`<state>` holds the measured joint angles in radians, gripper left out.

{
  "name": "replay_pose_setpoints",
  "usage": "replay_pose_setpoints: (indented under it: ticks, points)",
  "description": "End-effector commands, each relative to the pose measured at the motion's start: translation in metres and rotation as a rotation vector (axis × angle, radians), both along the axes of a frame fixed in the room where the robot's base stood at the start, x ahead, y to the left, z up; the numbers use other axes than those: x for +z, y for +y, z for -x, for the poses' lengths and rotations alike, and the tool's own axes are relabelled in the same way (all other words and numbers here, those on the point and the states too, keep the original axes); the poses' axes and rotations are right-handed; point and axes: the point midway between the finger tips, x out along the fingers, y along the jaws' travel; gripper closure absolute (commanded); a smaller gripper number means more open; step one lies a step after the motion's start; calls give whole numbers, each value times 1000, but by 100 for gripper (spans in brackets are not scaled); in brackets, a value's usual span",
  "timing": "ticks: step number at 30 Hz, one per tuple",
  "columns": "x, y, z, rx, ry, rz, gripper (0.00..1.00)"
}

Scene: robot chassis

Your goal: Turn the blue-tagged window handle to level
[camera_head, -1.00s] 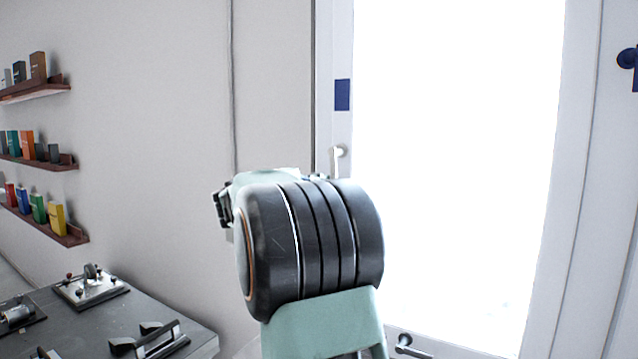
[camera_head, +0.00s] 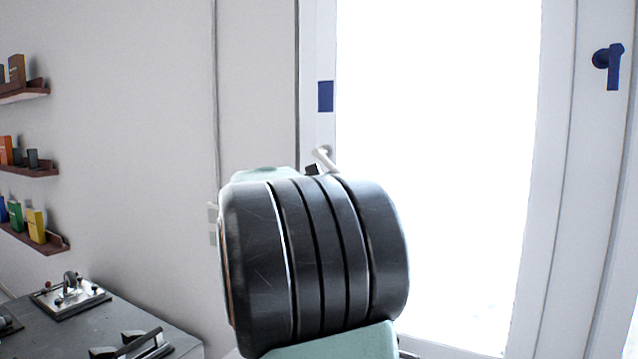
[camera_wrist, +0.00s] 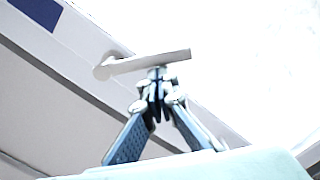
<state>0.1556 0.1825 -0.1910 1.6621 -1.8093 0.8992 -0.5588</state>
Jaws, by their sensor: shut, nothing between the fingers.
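The white window handle (camera_head: 326,159) sits on the left window frame, below a blue tag (camera_head: 318,96). Its lever slants down to the right in the head view, between hanging and level. In the wrist view the handle (camera_wrist: 150,62) runs across the top middle, its pivot at the left, near the blue tag (camera_wrist: 38,12). My gripper (camera_wrist: 158,80) is shut and empty, its fingertips right at the lever's lower edge. I cannot tell for sure whether they touch it. In the head view my own arm hides most of the gripper and the lever's lower end.
A blue handle (camera_head: 612,68) hangs down on the frame at the right. Shelves with small boxes (camera_head: 36,225) are on the left wall. A grey bench (camera_head: 85,325) with metal fittings stands at the lower left. The bright pane (camera_head: 440,150) is clear.

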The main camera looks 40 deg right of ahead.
Motion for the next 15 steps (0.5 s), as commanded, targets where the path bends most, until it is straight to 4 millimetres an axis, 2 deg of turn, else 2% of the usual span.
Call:
replay_pose_setpoints:
  ticks: [15]
  points:
    - [27,-8,21,-1,417,175,100]
